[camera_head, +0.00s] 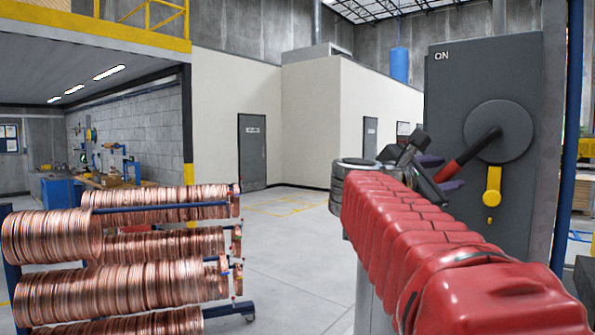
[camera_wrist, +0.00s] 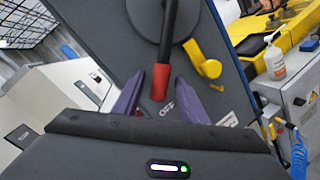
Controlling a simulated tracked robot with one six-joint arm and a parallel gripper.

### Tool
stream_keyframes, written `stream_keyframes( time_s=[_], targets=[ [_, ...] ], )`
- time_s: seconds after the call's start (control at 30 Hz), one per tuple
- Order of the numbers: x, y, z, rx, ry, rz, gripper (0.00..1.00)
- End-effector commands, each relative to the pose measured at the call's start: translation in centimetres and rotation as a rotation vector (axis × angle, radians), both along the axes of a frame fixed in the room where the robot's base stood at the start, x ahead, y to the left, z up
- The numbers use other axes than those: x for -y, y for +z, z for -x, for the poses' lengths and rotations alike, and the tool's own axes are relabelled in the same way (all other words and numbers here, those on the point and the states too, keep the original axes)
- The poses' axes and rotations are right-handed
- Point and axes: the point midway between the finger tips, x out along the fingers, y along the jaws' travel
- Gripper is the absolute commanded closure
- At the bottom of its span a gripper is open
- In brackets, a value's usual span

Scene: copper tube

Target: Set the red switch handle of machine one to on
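The grey switch box (camera_head: 450,95) stands at the right in the head view, with ON printed at its top left. Its switch handle has a black shaft and a red grip (camera_head: 447,170), pointing down-left from a round grey disc (camera_head: 499,131). In the wrist view the red grip (camera_wrist: 159,84) lies close to the printed word OFF. My gripper (camera_head: 440,174) has two purple fingers and is open. In the wrist view my gripper (camera_wrist: 160,88) has a finger on each side of the red grip, with gaps visible; whether the grip is fully between them in depth is unclear.
A yellow latch (camera_head: 491,186) hangs below the disc, close to the handle; it also shows in the wrist view (camera_wrist: 202,60). A rack of copper coils (camera_head: 130,250) stands at the left. Open floor (camera_head: 290,245) lies between the rack and my arm.

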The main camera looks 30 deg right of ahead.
Motion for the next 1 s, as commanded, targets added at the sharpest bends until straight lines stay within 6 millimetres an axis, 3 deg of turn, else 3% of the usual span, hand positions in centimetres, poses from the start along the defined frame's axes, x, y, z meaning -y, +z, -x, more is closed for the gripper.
stream_keyframes(
  time_s=[0.2, 0.5, 1.0],
  targets=[
    [1.5, 0.0, -0.2, 0.0, -0.001, -0.001, 0.61],
    [1.5, 0.0, -0.2, 0.0, 0.0, 0.0, 0.62],
    [1.5, 0.0, -0.2, 0.0, 0.0, 0.0, 0.97]
  ],
)
